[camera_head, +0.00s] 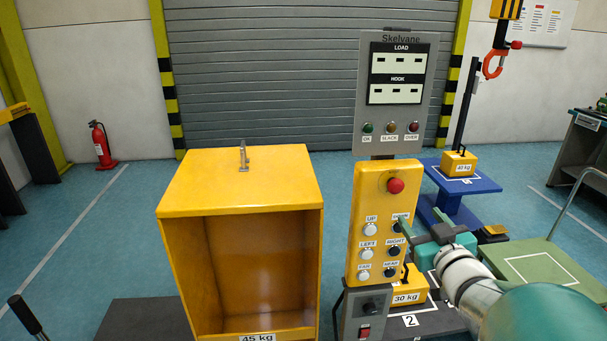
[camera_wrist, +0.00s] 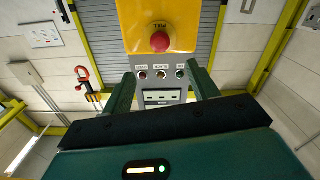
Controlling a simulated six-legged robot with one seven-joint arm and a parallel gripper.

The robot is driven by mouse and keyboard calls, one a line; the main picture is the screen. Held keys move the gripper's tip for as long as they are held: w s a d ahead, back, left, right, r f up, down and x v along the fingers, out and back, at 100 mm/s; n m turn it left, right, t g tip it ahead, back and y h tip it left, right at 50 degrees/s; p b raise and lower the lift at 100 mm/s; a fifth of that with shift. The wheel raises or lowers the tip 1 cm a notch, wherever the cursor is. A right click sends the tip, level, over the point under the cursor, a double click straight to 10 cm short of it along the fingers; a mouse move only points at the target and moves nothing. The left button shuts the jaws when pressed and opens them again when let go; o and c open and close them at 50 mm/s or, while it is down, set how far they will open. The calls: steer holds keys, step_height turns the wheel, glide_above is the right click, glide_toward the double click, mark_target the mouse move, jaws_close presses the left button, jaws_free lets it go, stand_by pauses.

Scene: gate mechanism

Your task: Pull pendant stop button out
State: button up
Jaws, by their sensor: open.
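The red stop button (camera_head: 395,185) is a mushroom knob on the upper part of the yellow pendant panel (camera_head: 361,205). In the wrist view the red button (camera_wrist: 160,41) shows near the top centre, on the yellow panel (camera_wrist: 180,12), with the lettering upside down. My gripper (camera_head: 424,222) is in front of the panel, below and to the right of the button in the head view. Its two fingers are spread and empty in the wrist view (camera_wrist: 162,82), with the button beyond the tips. The gripper partly covers the DOWN button. The exact distance to the panel is unclear.
Above the panel stands a grey Skelvane display (camera_head: 397,92) with three lamps. A yellow 45 kg box (camera_head: 240,185) stands to the left. A 30 kg weight (camera_head: 405,290) sits behind the panel. A red hook (camera_head: 494,63) hangs at the upper right.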

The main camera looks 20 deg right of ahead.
mark_target(397, 188)
steer(key=x, duration=1.2)
steer(key=shift+w+f, duration=0.1)
steer(key=shift+w, duration=0.1)
